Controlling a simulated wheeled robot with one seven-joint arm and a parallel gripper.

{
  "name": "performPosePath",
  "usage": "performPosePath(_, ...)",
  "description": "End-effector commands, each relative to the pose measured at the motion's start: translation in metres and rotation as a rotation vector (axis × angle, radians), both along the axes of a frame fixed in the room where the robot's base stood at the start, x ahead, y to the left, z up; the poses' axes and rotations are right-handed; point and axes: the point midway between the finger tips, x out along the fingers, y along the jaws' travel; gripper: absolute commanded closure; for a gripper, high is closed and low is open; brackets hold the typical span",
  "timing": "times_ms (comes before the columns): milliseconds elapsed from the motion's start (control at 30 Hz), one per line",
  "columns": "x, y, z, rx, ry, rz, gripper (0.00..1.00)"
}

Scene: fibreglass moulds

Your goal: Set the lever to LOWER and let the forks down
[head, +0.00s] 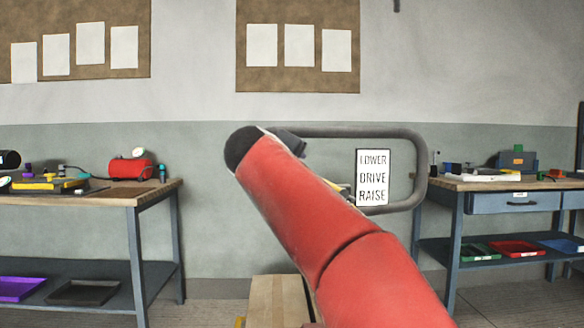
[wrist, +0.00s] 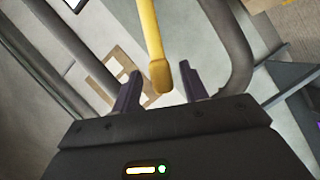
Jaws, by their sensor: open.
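The yellow lever (wrist: 151,35) hangs into the wrist view from the top, and its thicker end lies between the fingers of my gripper (wrist: 159,82). The gripper is open, with a gap showing on either side of the lever. In the head view my red arm hides the gripper and most of the lever. A grey loop handle (head: 400,134) stands behind the arm; its bars also show in the wrist view (wrist: 232,40). A white sign (head: 372,178) within the loop reads LOWER, DRIVE, RAISE from top to bottom. I cannot make out the forks.
A workbench (head: 150,190) with tools stands at the left, another (head: 470,186) at the right. Something wooden (head: 276,298) is low in front, partly behind my arm. Pin boards (head: 245,80) hang on the wall. Floor shows between the benches.

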Motion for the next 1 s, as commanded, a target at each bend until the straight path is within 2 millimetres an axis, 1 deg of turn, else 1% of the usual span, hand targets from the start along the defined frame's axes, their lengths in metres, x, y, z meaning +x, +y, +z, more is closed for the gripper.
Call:
performPosePath(133,-0.014,0.006,0.003,0.001,-0.002,0.003,0.56)
performPosePath(333,-0.046,0.017,0.009,0.002,-0.003,0.003,0.56)
performPosePath(500,-0.066,0.024,0.013,0.000,-0.002,0.001,0.56)
performPosePath(633,-0.071,0.026,0.014,0.000,0.000,0.000,0.56)
performPosePath(867,-0.072,0.026,0.014,0.001,0.000,0.000,0.56)
performPosePath(933,-0.072,0.025,0.013,0.002,0.003,-0.001,0.56)
performPosePath(1000,-0.076,0.019,0.008,0.012,0.020,-0.003,0.56)
